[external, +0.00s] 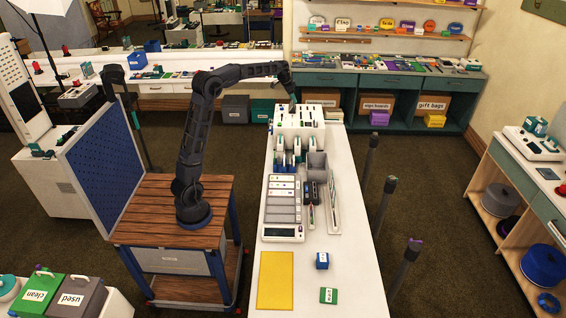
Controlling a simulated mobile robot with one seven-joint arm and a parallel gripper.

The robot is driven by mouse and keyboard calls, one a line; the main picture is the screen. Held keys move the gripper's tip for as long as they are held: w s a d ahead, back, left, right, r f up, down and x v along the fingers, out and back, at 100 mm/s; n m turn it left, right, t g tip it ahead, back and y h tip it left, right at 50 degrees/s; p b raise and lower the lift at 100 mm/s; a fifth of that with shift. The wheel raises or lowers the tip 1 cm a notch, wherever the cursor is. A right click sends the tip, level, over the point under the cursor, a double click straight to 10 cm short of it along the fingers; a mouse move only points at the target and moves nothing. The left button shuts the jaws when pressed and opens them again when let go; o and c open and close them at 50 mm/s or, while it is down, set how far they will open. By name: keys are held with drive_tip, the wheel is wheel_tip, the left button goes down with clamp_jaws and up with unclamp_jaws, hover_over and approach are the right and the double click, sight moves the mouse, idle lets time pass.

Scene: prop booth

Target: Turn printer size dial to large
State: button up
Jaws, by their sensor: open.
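My gripper (292,98) is at the end of my dark arm, pointing down over a white boxy device (312,114) at the far end of the white counter. The device looks like a printer, with small dark marks or controls on its top and front. The gripper covers part of it, and I cannot tell whether it touches. My gripper is open, and nothing shows between its fingers. A size dial and its setting are too small to make out.
The white counter (340,280) also bears blue-and-white holders (282,160), a grey bin (317,164), a sectioned panel with a dark screen (280,232), a yellow mat (275,280), a blue box (322,260) and a green box (328,295). Dark posts (383,200) stand right of it.

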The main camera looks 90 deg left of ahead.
drive_tip(key=s+a+f, duration=0.3)
drive_tip(key=a, duration=0.6)
drive_tip(key=s+a+f, duration=0.2)
drive_tip(key=a+f, duration=0.1)
drive_tip(key=a, duration=0.5)
drive_tip(key=n, duration=0.1)
approach(281, 108)
drive_tip(key=shift+y, duration=0.4)
drive_tip(key=x, duration=0.8)
drive_tip(key=shift+w+f, duration=0.15)
drive_tip(key=shift+w, duration=0.05)
drive_tip(key=c, duration=1)
